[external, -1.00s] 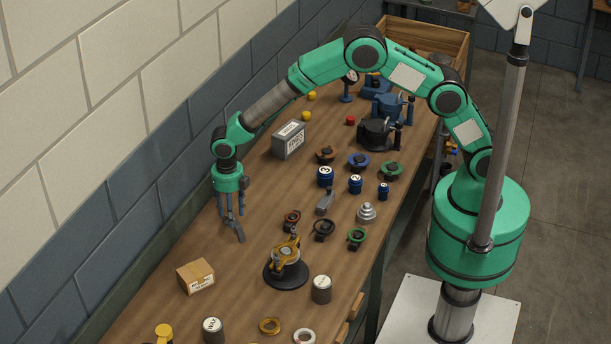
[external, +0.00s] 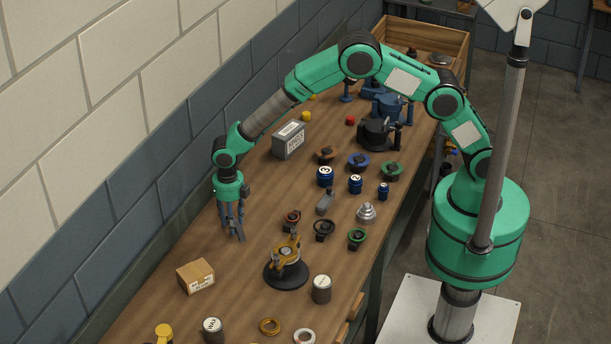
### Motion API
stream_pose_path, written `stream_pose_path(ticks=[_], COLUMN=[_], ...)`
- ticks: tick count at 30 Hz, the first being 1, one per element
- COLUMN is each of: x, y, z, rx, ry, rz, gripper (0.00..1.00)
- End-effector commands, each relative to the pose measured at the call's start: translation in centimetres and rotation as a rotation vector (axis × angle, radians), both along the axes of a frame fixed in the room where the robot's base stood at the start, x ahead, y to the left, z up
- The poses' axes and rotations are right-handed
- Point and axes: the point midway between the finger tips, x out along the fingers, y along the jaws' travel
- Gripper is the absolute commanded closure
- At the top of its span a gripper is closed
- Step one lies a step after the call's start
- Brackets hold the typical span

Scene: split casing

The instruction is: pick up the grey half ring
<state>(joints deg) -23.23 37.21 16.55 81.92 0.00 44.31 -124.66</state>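A cardboard box (external: 196,276) stands in front of my gripper. A round black fixture with a yellow clamp (external: 286,262) stands to the right. Several small knobs, cans and a grey box (external: 289,140) stand farther back. The bench around my gripper is mostly clear.

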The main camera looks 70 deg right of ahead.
Motion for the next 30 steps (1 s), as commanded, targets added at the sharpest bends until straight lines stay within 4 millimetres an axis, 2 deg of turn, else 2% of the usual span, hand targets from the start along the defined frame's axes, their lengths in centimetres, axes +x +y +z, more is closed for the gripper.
stream_pose_path(ticks=[1,4,5,17,23,27,30], x=[0.0,0.0,0.0,0.0,0.0,0.1,-1.1], y=[0.0,0.0,0.0,0.0,0.0,0.0,-0.5], z=[0.0,0.0,0.0,0.3,1.7,3.7,3.7], rx=[0.0,0.0,0.0,0.0,0.0,0.001,-0.001], ry=[0.0,0.0,0.0,-0.001,-0.001,-0.003,0.002], rz=[0.0,0.0,0.0,0.0,0.0,0.0,0.0], gripper=[0.77,0.97,1.0,1.0,1.0,1.0,1.0])
